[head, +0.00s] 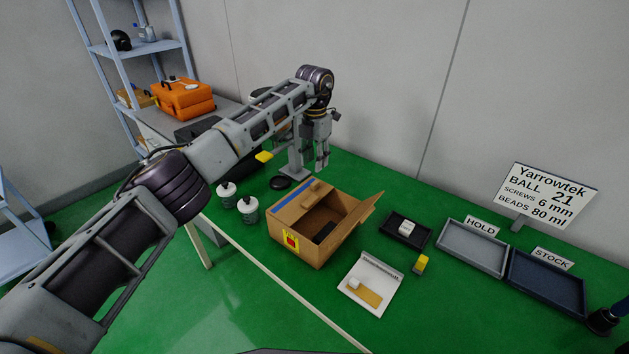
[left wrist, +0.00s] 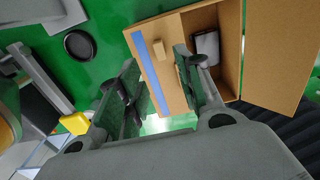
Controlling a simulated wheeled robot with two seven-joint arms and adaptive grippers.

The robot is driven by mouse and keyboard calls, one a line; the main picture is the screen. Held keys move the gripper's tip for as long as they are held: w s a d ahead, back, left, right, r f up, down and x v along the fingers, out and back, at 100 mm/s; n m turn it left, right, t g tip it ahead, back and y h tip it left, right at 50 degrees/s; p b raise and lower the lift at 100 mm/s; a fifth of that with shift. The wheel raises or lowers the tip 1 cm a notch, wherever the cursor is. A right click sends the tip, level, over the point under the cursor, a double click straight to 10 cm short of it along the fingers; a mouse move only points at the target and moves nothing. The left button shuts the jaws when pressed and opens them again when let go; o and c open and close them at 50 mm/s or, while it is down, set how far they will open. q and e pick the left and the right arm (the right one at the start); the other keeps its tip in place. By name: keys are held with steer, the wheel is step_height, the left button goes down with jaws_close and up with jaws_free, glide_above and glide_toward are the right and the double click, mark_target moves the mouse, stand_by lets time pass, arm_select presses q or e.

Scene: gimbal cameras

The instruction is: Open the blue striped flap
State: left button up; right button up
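An open cardboard box (head: 297,245) stands on the green table. Its blue striped flap (head: 292,200) is on the box's left side and seems to lie over part of the opening, with a small cardboard-coloured tab on it. The flap (left wrist: 154,62) also shows in the left wrist view, partly behind my fingers. My left gripper (head: 322,164) is above the table behind the box. In the left wrist view my left gripper (left wrist: 160,95) has its fingers apart, with the flap beyond them. I cannot tell any contact. My right gripper is not in view.
The box's right flap (head: 362,215) stands outward. A white board (head: 372,300), a small black tray (head: 392,238), a HOLD tray (head: 462,261) and a STOCK tray (head: 545,292) are to the right.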

mark_target(314, 183)
arm_select(q)
steer(key=shift+f, duration=4.15)
jaws_close()
